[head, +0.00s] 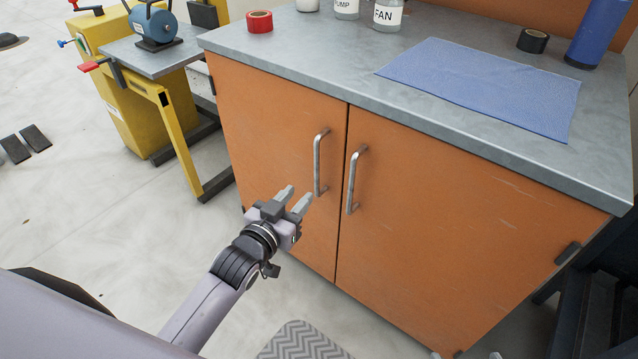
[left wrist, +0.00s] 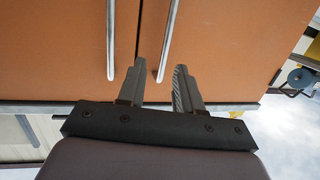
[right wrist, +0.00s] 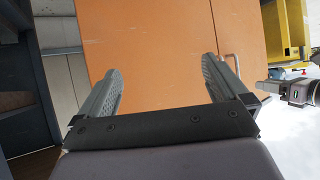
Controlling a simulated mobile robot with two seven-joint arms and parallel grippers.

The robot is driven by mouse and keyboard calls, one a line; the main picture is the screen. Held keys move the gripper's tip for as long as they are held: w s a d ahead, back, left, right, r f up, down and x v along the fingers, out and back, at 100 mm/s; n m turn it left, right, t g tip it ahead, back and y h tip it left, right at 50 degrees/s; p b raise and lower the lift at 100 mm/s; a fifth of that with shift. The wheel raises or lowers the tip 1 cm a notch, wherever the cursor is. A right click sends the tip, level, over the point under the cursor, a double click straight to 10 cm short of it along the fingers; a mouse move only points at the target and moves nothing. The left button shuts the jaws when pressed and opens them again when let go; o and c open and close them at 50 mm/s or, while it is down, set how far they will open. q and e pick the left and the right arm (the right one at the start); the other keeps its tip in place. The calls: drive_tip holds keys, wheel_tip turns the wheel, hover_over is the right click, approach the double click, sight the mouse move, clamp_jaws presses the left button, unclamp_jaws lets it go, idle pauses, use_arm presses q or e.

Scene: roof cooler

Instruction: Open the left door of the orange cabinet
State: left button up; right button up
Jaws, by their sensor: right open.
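The orange cabinet has a left door (head: 270,150) and a right door (head: 450,220), both shut, each with a vertical metal bar handle near the middle seam. My left gripper (head: 299,196) is open, just in front of the lower part of the left door's handle (head: 317,165). In the left wrist view, which is upside down, this handle (left wrist: 170,40) ends between the two fingertips (left wrist: 159,72), with no clear contact. The right door's handle (head: 353,180) is beside it. My right gripper (right wrist: 161,75) is open and empty, facing the orange front; only its tips show in the head view's bottom edge.
The grey countertop (head: 330,60) holds a blue cloth (head: 485,85), red tape (head: 259,21), black tape (head: 532,40), bottles (head: 387,14) and a blue cylinder (head: 597,35). A yellow machine stand (head: 170,110) is left of the cabinet.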

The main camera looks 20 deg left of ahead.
sight(315, 159)
use_arm(q)
drive_tip(key=shift+t, duration=0.8)
drive_tip(key=w+b, duration=0.1)
drive_tip(key=w, duration=0.1)
drive_tip(key=w+b, duration=0.1)
drive_tip(key=w, duration=0.1)
drive_tip(key=w+r+b, duration=0.1)
drive_tip(key=w, duration=0.1)
drive_tip(key=shift+w+a+r, duration=0.1)
drive_tip(key=shift+w, duration=0.15)
drive_tip(key=w, duration=0.1)
drive_tip(key=w+b, duration=0.1)
drive_tip(key=w, duration=0.1)
drive_tip(key=w+b, duration=0.1)
drive_tip(key=w, duration=0.1)
drive_tip(key=shift+d, duration=0.35)
drive_tip(key=shift+w, duration=0.45)
use_arm(e)
drive_tip(key=shift+n+t+y, duration=0.3)
drive_tip(key=shift+y, duration=0.1)
drive_tip(key=shift+w+a+f, duration=0.35)
drive_tip(key=shift+a+f, duration=0.3)
drive_tip(key=shift+a, duration=0.1)
drive_tip(key=shift+w+a+f, duration=0.3)
drive_tip(key=shift+a+f, duration=0.35)
drive_tip(key=shift+a, duration=0.1)
use_arm(q)
clamp_jaws()
